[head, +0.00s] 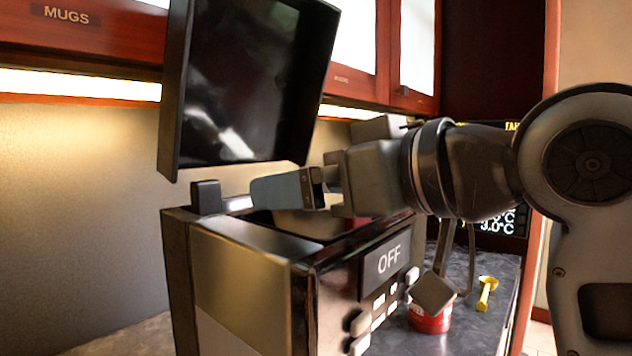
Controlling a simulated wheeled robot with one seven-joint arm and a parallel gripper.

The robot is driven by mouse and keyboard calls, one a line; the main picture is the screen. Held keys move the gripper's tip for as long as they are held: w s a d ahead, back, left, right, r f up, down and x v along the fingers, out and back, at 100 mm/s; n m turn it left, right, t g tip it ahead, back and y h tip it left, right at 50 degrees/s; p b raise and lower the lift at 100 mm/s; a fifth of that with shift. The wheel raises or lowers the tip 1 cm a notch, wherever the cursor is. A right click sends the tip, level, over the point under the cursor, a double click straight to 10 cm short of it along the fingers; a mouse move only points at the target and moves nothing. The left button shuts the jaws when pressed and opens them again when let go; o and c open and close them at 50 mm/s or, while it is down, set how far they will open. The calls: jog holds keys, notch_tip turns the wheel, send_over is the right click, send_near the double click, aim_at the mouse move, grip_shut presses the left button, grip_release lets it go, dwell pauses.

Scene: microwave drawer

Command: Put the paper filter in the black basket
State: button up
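A box-shaped machine with an OFF display (388,260) stands on the counter, its black lid (250,80) raised. A pale beige, curved piece (300,226), which looks like the paper filter, shows at the machine's open top, partly hidden by my gripper. The dark opening (262,240) around it may be the black basket; its rim is not clear. My gripper (290,189) reaches in from the right, over the opening and under the lid. One blue-grey finger is plain to see; I cannot tell the gap between the fingers or whether they touch the piece.
A red can (430,318) and a yellow scoop-like item (487,293) stand on the dark counter right of the machine. Red-framed cabinets (75,30) hang above. The raised lid is close to my gripper on the left. A lit display (500,222) is behind my arm.

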jog(key=r+v, duration=0.1)
jog(key=v, duration=1.1)
jog(key=shift+r, duration=0.2)
